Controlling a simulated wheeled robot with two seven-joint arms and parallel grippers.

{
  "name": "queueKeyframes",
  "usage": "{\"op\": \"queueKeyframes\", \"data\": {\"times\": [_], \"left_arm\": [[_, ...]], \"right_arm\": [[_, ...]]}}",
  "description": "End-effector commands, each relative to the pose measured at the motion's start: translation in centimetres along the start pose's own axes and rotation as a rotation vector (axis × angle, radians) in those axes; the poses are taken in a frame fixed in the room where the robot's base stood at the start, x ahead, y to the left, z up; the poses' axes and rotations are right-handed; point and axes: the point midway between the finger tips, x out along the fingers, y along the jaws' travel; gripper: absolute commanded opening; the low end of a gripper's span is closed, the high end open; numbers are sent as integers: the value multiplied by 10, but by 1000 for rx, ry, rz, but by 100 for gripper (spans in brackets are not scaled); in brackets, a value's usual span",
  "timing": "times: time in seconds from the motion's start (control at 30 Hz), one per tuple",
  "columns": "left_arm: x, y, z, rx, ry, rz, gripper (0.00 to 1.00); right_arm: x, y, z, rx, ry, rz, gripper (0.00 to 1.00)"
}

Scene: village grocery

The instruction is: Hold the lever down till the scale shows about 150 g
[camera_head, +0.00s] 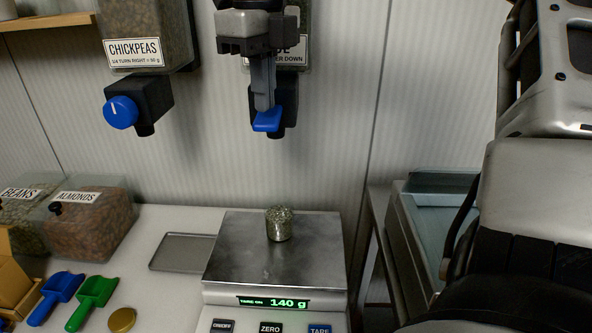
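The scale (222,263) stands on the counter, and its green display (274,303) reads 140 g. A small jar (279,232) filled with grey-green bits stands upright on its metal plate. Above it on the wall is a dispenser with a blue lever (266,125), whose label is mostly hidden by my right gripper. My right gripper (264,103) points down with its fingers together, and its tips are at the top of the blue lever, seemingly touching it. Nothing shows between the fingers. My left gripper is out of view.
A chickpeas dispenser (148,35) with a blue knob (121,112) hangs to the left. Bins of beans (22,205) and almonds (90,222), a blue scoop (58,292), a green scoop (93,296), a gold lid (121,320) and a grey tray (183,252) are on the counter.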

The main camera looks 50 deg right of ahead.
Motion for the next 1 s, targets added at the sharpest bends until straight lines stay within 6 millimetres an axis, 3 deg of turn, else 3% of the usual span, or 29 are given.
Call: {"op": "queueKeyframes", "data": {"times": [0.53,1.0], "left_arm": [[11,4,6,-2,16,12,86],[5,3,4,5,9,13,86]], "right_arm": [[35,0,0,-1,1,0,0],[28,0,0,0,2,0,0]]}}
